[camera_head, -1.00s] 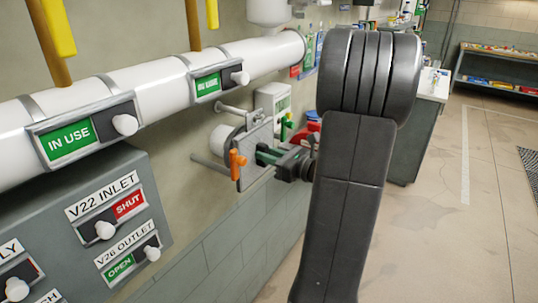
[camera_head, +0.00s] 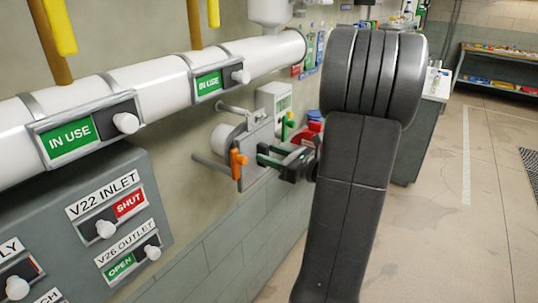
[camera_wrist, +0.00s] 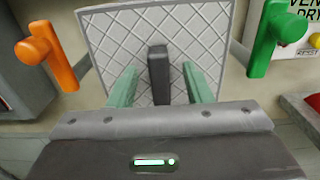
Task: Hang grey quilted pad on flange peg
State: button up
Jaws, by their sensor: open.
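The grey quilted pad (camera_head: 254,150) stands nearly upright at the pale round flange (camera_head: 221,138) on the wall. In the wrist view the pad (camera_wrist: 115,40) fills the top middle, with a dark upright grip block (camera_wrist: 158,62) at its centre. A metal peg (camera_head: 233,109) reaches toward the pad's upper edge, and another (camera_head: 208,169) lies lower left. I cannot tell whether either passes through the pad. My gripper (camera_head: 273,157) is open in front of the pad. Its green fingers stand on both sides of the grip block, with gaps.
An orange handle (camera_wrist: 45,52) and a green handle (camera_wrist: 270,38) flank the pad closely. A white pipe (camera_head: 160,90) runs above, and a grey valve panel (camera_head: 85,180) is at lower left. Open floor (camera_head: 440,230) lies to the right.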

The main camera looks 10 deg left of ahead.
jog(key=b+v, duration=0.2)
jog(key=v, duration=1.1)
jog(key=shift+w+a+r, duration=0.1)
jog(key=shift+a, duration=0.05)
jog(key=p+x, duration=0.2)
jog(key=x, duration=1.1)
jog(key=shift+a, duration=0.35)
jog(key=shift+d+r+p, duration=0.15)
jog(key=shift+d+p, duration=0.15)
